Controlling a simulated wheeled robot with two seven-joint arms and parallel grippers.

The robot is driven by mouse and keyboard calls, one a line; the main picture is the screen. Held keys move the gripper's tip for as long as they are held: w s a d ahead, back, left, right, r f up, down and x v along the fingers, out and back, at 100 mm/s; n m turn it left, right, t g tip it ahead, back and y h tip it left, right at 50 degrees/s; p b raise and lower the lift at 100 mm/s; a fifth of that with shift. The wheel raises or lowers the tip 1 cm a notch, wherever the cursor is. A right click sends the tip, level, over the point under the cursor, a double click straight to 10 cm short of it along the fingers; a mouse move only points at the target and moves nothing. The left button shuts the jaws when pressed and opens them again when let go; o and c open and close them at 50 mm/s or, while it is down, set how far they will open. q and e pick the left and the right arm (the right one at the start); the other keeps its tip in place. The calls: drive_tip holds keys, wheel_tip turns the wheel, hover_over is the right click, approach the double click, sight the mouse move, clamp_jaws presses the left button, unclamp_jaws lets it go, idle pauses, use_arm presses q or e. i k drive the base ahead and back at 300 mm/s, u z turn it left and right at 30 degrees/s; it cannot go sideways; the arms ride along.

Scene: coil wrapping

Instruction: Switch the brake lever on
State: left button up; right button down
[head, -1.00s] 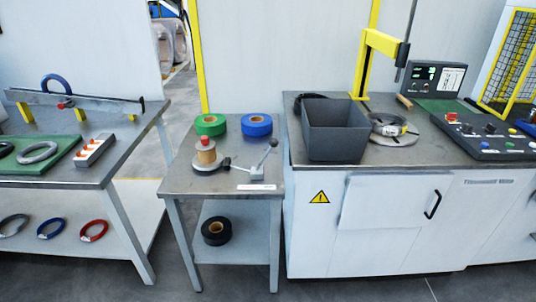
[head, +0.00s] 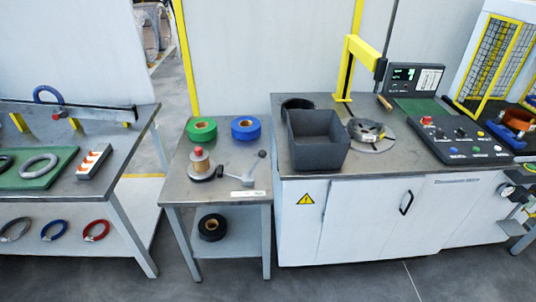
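The brake lever shows in the head view on the small middle table. It has a dark ball knob (head: 262,153) at the upper end of its arm and a light grey base (head: 243,181) near the table's front right. Neither of my grippers is in view, and nothing touches the lever.
Green (head: 202,130) and blue (head: 246,128) tape rolls lie at the back of the small table. A black roll (head: 212,227) is on its lower shelf. A grey bin (head: 316,143) stands on the cabinet to the right. A coil bench (head: 128,160) stands left, with floor between.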

sight(262, 153)
drive_tip(key=k, duration=0.6)
drive_tip(key=u, duration=0.7)
drive_tip(key=i, duration=1.5)
drive_tip(key=z, duration=0.25)
